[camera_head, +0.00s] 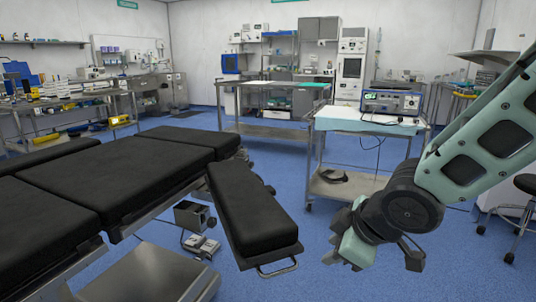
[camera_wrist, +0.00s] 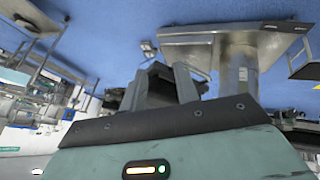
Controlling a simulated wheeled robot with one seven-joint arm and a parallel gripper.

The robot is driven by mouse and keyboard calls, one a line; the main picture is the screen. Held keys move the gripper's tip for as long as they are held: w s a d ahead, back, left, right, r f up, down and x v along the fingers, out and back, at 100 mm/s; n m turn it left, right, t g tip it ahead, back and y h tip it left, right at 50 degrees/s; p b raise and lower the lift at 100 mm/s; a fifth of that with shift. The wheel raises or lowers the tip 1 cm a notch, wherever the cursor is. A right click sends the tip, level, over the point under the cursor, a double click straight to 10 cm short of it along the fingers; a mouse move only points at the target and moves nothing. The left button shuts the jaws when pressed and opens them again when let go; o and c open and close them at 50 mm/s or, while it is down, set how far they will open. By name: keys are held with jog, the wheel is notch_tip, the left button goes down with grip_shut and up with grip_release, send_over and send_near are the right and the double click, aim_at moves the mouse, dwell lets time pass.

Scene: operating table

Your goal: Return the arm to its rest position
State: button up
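My arm (camera_head: 485,145) comes in from the right edge of the head view, mint green with dark joints. It bends down to the wrist in the lower right, over the blue floor. My gripper (camera_wrist: 162,82) shows in the wrist view with its two dark fingers apart. I see nothing held between them. In the head view the fingers are small and partly hidden by the wrist.
A black-padded operating table (camera_head: 110,180) fills the left, with its arm board (camera_head: 248,205) reaching towards my wrist. A cart (camera_head: 350,185) bearing a monitor (camera_head: 392,102) stands behind my wrist. A steel table (camera_head: 265,130) stands further back. Blue floor is clear between arm board and wrist.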

jog(key=s+d+m+g+h, duration=0.1)
jog(key=s+m+g+h, duration=0.35)
jog(key=s, duration=1.55)
notch_tip(320, 180, up, 23)
jog(key=m+g+y+p, duration=0.1)
jog(key=p, duration=2.2)
jog(key=shift+s+d+r, duration=0.2)
jog(key=shift+s, duration=0.1)
jog(key=shift+g+y, duration=0.25)
jog(key=shift+a, duration=0.1)
